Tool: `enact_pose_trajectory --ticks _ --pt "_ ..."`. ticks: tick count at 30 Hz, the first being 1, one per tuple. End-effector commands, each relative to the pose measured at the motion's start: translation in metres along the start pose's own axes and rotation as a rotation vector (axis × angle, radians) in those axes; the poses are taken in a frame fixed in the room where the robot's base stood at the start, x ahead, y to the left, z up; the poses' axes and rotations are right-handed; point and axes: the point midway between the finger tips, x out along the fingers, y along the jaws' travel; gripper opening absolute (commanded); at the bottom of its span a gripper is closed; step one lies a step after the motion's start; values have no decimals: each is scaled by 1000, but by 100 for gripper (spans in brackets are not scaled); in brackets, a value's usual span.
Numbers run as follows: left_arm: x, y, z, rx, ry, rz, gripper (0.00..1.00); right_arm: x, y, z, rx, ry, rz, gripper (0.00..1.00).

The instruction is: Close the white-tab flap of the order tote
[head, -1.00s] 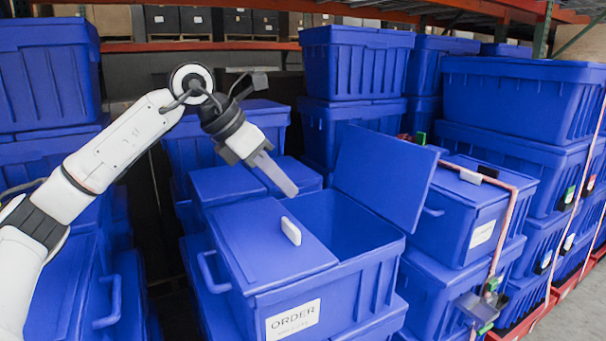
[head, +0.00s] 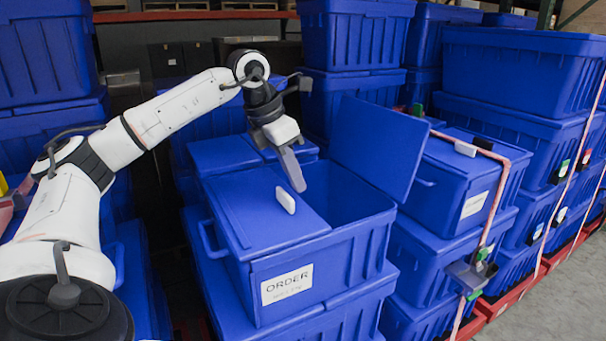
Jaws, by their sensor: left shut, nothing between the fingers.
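The blue order tote (head: 350,250) stands in the middle, with a white label (head: 287,285) reading ORDER on its front. Its white-tab flap (head: 250,206) lies flat over the left part of the top. The white tab (head: 286,200) stands up near that flap's inner edge. The tote's other flap (head: 378,148) stands open and tilted on the right, so the right part of the tote is open. My left gripper (head: 298,185) is shut and empty, pointing down just above and beside the white tab; I cannot tell whether it touches. My right gripper is out of view.
A closed blue tote (head: 447,200) with a pink strap (head: 500,195) stands close on the right. Stacked blue totes (head: 515,85) fill the right and back. Another blue tote (head: 215,155) sits just behind the order tote. Bare floor (head: 560,300) shows at lower right.

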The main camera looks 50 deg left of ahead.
Motion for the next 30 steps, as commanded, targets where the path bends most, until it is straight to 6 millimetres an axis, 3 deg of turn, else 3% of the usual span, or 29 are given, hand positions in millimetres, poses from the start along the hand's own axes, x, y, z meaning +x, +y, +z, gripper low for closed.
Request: enact_pose_trajectory --ticks 11,20,22,24,30 --pt "-1 -1 2 2 -1 -1 0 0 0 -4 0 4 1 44" --pt "-37 0 14 -1 1 0 0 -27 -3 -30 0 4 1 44" --pt "-49 1 18 -2 1 1 0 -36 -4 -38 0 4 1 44" --pt "-42 -2 28 3 -8 -6 0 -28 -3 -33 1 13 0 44" --pt "-55 -1 56 0 -9 -7 0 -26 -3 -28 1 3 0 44"
